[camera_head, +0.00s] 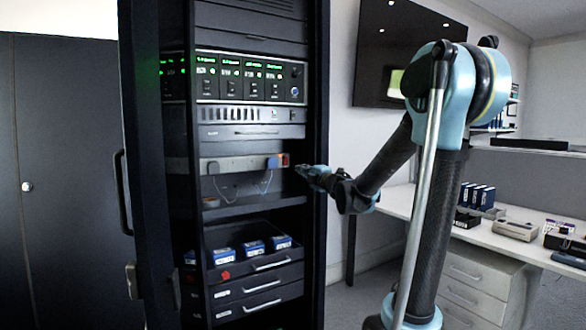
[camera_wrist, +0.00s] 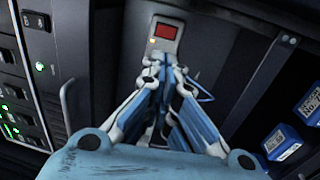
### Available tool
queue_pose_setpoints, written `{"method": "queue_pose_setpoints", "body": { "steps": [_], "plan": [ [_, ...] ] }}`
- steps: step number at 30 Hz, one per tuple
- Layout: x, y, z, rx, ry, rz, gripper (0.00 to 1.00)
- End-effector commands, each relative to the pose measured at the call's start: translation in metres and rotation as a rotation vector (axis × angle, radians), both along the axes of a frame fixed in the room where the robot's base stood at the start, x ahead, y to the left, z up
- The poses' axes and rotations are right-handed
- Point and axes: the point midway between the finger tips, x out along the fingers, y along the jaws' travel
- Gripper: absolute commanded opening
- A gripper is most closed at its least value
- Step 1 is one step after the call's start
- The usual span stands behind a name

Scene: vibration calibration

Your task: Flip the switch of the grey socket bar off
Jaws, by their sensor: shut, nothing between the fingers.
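The grey socket bar (camera_head: 230,165) runs across the open rack at mid height. Its red switch (camera_head: 285,160) sits at the right end, beside a blue plug (camera_head: 272,162). In the wrist view the red switch (camera_wrist: 164,33) is at the top middle, set in the grey end of the bar (camera_wrist: 177,45), with a small orange glow at its lower left. My gripper (camera_head: 301,170) is shut and empty, just right of and slightly below the switch. In the wrist view its fingertips (camera_wrist: 160,66) point at the bar's end, below the red switch. Contact cannot be told.
The rack's right post (camera_head: 317,120) stands close by my gripper. Thin cables (camera_head: 240,190) hang under the bar. Below are blue boxes (camera_head: 253,247) on a drawer. Above is a panel with green lights (camera_head: 250,75). A desk (camera_head: 480,230) stands at right.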

Motion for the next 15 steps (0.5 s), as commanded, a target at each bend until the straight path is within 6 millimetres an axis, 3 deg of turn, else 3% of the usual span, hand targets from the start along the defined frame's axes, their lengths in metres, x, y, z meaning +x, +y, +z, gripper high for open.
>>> {"method": "queue_pose_setpoints", "body": {
  "steps": [15],
  "plan": [
    [0.061, 0.042, 0.009, 0.002, 0.001, 0.001, 0.00]
  ]
}}
